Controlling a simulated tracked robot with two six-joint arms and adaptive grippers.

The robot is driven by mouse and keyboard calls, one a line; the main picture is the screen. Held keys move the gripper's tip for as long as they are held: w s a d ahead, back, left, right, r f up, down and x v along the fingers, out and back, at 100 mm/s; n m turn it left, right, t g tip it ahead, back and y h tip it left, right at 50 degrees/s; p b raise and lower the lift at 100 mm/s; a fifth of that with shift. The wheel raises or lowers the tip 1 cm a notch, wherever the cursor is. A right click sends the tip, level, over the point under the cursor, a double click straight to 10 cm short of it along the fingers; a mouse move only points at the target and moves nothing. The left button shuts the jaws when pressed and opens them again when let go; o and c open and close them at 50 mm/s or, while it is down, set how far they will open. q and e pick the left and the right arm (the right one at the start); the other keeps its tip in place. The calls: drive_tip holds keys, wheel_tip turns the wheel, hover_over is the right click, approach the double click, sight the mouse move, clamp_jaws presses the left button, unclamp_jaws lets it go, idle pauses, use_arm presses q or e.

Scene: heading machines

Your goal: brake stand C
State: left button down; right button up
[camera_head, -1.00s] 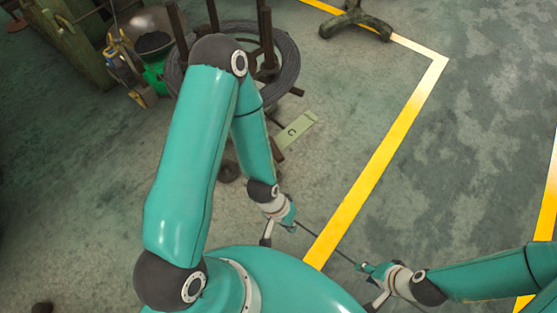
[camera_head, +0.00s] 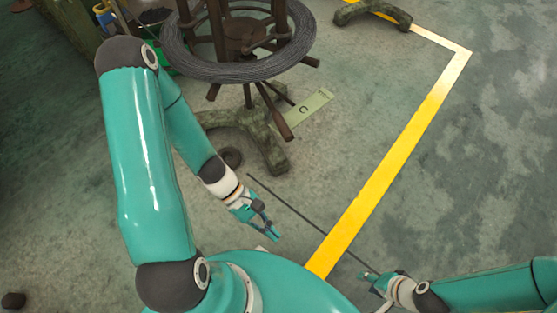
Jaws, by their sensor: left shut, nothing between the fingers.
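Stand C is a dark rusty reel stand (camera_head: 247,96) with a coil of grey wire (camera_head: 187,63) around its upright posts, at the upper middle. A pale green plate marked C (camera_head: 314,106) lies on the floor beside it. A brown bar (camera_head: 276,118) slants down from the stand toward its foot; I cannot tell if it is the brake lever. My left gripper (camera_head: 275,235) is shut and empty, below the stand and left of a thin dark rod. My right gripper (camera_head: 367,275) is shut on the thin dark rod (camera_head: 308,220), which points up-left toward the stand's foot.
A yellow floor line (camera_head: 390,155) runs right of the stand. Another stand foot (camera_head: 372,13) is at the top. A small round dark object (camera_head: 231,157) lies by the stand's base. Floor right of the line is clear.

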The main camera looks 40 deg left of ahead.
sight(286, 142)
use_arm(q)
drive_tip(key=w+a+f+n+t+b, duration=0.4)
drive_tip(key=w+a+n+t+b, duration=0.4)
drive_tip(key=w+n+t+b, duration=0.15)
drive_tip(key=w+a+n+t+y+b, duration=0.2)
drive_tip(key=a+n+t+y, duration=0.3)
drive_tip(key=a, duration=0.7)
drive_tip(key=shift+w+r+n+t+b, duration=0.35)
drive_tip(key=shift+t+b, duration=0.5)
drive_tip(key=shift+b, duration=0.05)
use_arm(e)
wheel_tip(286, 142, down, 16)
use_arm(q)
drive_tip(key=shift+d, duration=0.1)
use_arm(e)
drive_tip(key=shift+f, duration=0.15)
use_arm(q)
drive_tip(key=b+x, duration=0.3)
drive_tip(key=x, duration=0.9)
drive_tip(key=shift+w+d+f, duration=0.15)
drive_tip(key=shift+w, duration=0.1)
drive_tip(key=shift+w+d+b, duration=0.2)
drive_tip(key=shift+w+b, duration=0.2)
drive_tip(key=shift+w, duration=0.3)
use_arm(e)
drive_tip(key=shift+f, duration=1.9)
